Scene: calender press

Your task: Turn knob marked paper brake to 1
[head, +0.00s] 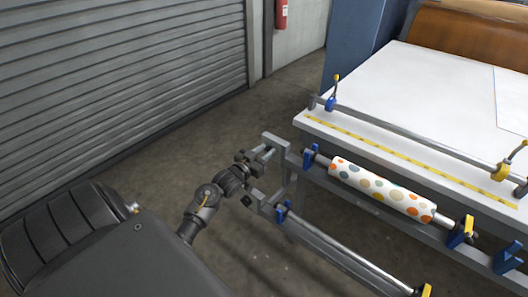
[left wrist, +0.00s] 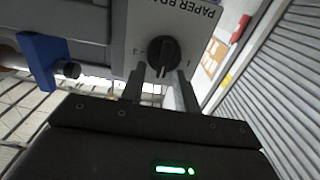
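The paper brake knob (left wrist: 163,55) is black and round with a raised grip bar, on a pale plate (left wrist: 133,30) in the left wrist view. The plate's lettering is upside down and partly cut off, reading "PAPER BRA". The grip bar runs roughly up and down the picture; the small marks beside it are too blurred to read. My left gripper (left wrist: 161,84) is open, its two fingers on either side of the knob's lower part with gaps visible. In the head view my left gripper (head: 263,156) is at the press frame's left end, and the knob's face is hidden. My right gripper is not in view.
The press frame (head: 277,143) carries a dotted paper roll (head: 380,188) and a lower bare bar (head: 345,256). A white table (head: 425,95) with a yellow ruler stands behind. A blue bracket (left wrist: 40,60) is left of the plate. Open floor lies toward the shutter (head: 120,80).

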